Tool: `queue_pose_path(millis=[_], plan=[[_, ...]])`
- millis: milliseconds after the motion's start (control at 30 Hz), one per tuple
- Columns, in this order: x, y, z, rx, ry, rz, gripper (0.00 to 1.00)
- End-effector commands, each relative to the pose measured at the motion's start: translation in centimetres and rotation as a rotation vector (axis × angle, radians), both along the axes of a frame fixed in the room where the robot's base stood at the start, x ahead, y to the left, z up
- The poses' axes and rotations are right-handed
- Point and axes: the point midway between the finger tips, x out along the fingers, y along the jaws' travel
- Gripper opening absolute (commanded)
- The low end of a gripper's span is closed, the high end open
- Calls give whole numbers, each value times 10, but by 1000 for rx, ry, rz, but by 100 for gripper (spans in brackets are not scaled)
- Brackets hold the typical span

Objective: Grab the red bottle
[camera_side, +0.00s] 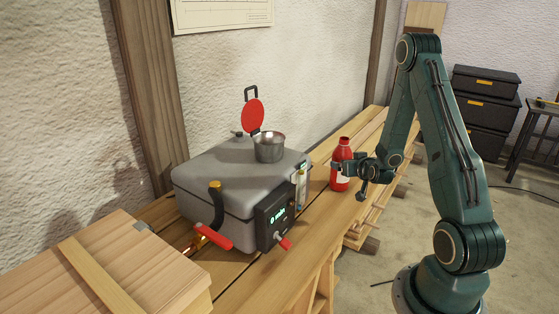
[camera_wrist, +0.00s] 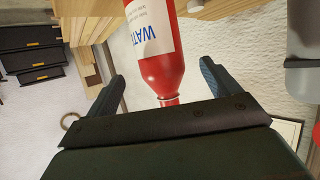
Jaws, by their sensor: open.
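The red bottle (camera_side: 342,151) stands upright on the wooden bench beside the grey box. It has a white label with blue letters, and in the wrist view the bottle (camera_wrist: 163,72) appears upside down, with its neck toward the gripper body. My gripper (camera_side: 350,178) is at the bottle, on its right side in the side view, and partly covers its lower half. In the wrist view my gripper (camera_wrist: 163,70) is open, with one finger on each side of the bottle and visible gaps. The bottle's cap is partly hidden behind the gripper body.
A grey box (camera_side: 205,178) with a metal pot (camera_side: 269,148), a red round lid (camera_side: 252,116) and a red-handled lever (camera_side: 213,236) stands left of the bottle. A wooden crate (camera_side: 90,270) is at the front left. The bench (camera_side: 318,205) has an open edge on the right.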

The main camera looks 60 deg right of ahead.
Motion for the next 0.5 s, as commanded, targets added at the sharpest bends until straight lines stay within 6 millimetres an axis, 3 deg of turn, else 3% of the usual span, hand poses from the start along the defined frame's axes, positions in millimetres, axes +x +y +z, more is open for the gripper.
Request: queue_pose_path(millis=[200, 500], plan=[[0, 0, -22, 1, 0, 0, 88], [3, -3, -24, -1, -1, 0, 88]])
